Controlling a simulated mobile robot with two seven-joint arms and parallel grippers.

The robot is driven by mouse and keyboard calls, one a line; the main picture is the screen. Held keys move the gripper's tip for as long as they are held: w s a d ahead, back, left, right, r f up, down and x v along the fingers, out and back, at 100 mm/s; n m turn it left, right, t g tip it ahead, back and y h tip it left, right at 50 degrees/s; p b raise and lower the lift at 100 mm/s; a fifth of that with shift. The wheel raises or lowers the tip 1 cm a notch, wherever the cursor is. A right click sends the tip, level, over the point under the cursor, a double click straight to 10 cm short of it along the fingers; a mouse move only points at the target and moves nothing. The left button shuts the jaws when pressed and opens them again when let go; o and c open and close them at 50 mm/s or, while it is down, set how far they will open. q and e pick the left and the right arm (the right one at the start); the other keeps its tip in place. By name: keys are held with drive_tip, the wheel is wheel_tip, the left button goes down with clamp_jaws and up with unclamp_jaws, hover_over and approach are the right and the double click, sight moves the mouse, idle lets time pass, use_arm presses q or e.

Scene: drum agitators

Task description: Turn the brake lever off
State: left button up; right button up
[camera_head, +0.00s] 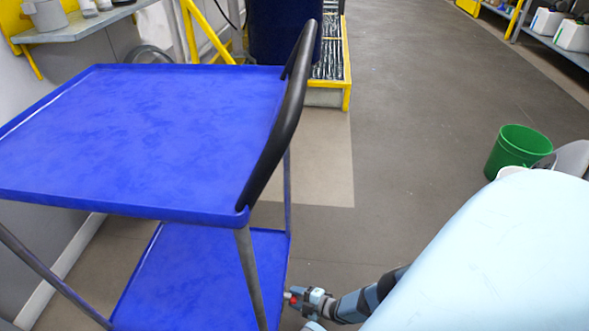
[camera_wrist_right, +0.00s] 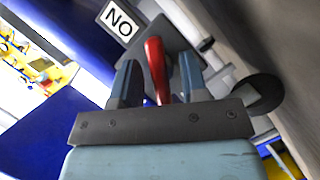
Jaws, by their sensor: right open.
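The brake lever (camera_wrist_right: 156,65) is red and shows in the right wrist view, standing out from a dark grey plate beside a white label reading "NO". My right gripper (camera_wrist_right: 160,78) is open, with one finger on each side of the red lever. Whether either finger touches the lever cannot be told. In the head view, my right gripper (camera_head: 298,297) is low, beside the right edge of the blue cart's lower shelf (camera_head: 200,270). My left gripper is in neither view.
The blue cart's top tray (camera_head: 150,140) is empty, with a black handle (camera_head: 275,130) on its right end. A dark blue drum (camera_head: 284,30) stands behind it on a yellow-edged grate. A green bucket (camera_head: 515,150) is at the right. The middle floor is clear.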

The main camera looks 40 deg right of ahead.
drive_tip(key=shift+w+a, duration=0.1)
drive_tip(key=shift+w, duration=0.15)
clamp_jaws()
drive_tip(key=shift+m, duration=0.5)
drive_tip(key=m+g+y, duration=0.1)
drive_tip(key=m+g, duration=0.1)
drive_tip(key=m, duration=0.1)
drive_tip(key=m+g+y, duration=0.1)
drive_tip(key=m+y, duration=0.1)
drive_tip(key=m, duration=0.1)
drive_tip(key=shift+f+m+g, duration=0.1)
drive_tip(key=shift+m+g, duration=0.2)
drive_tip(key=shift+g, duration=0.1)
drive_tip(key=shift+s, duration=0.1)
idle(0.3)
